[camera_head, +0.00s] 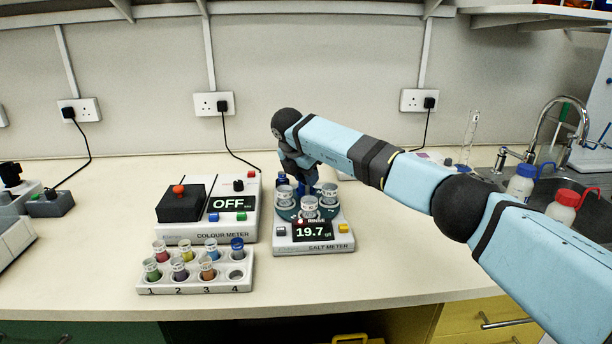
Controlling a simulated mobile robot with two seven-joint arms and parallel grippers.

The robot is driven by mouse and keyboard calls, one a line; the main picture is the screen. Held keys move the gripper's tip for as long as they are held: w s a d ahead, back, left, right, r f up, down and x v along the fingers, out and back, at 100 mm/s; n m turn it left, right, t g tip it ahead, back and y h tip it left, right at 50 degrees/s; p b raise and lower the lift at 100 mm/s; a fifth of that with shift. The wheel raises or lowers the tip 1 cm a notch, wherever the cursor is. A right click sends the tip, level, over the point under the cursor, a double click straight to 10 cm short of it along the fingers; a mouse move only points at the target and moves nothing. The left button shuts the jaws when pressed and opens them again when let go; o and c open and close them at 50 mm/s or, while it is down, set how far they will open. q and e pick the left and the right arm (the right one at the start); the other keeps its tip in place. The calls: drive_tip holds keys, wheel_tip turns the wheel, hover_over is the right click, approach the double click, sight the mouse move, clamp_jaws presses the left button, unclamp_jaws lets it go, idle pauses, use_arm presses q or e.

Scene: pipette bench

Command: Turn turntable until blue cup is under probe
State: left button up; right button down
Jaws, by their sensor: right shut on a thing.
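The dark green turntable (290,214) sits on top of the white salt meter (318,246), which reads 19.7. Several white-labelled cups stand on it, among them a left cup (284,194), a front cup (309,207) and a right cup (329,194). Dark blue parts show behind them, but I cannot tell which is the blue cup and which the probe. My right gripper (300,180) reaches down at the back of the turntable and is shut. Its fingertips and what they hold are largely hidden; it seems to be a part of the turntable. My left gripper is out of view.
The colour meter (207,229), showing OFF, stands left of the salt meter. A white rack (196,277) of small vials stands in front of it. Bottles with blue (521,183) and red (565,208) caps stand by the sink at right. The bench in front of the salt meter is clear.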

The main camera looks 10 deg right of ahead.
drive_tip(key=c, duration=0.8)
unclamp_jaws()
drive_tip(key=shift+r, duration=0.1)
drive_tip(key=v, duration=1.3)
drive_tip(key=shift+r+p, duration=0.35)
drive_tip(key=shift+p, duration=0.05)
